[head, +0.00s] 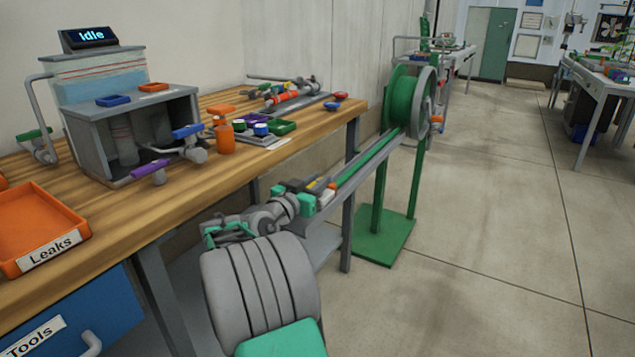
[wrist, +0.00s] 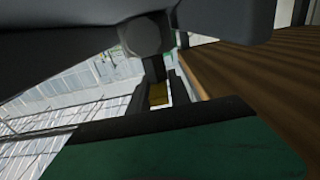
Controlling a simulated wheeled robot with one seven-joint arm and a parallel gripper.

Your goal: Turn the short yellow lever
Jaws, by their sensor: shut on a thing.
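A small yellow piece (head: 313,183), which looks like the short yellow lever, shows at the near end of the long rail in the head view. In the wrist view this yellow piece (wrist: 158,95) sits between the dark fingers. My gripper (head: 308,189), at the end of my grey and teal arm, is shut on it beside the bench's front edge. The fingers and arm hide most of the lever and its mount, so its angle cannot be told.
A wooden bench (head: 120,225) holds a skid with an "Idle" display (head: 90,37), blue (head: 187,131) and purple (head: 150,168) levers, and an orange "Leaks" tray (head: 35,222). A green reel (head: 399,100) on a stand is beyond my gripper. The floor at right is clear.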

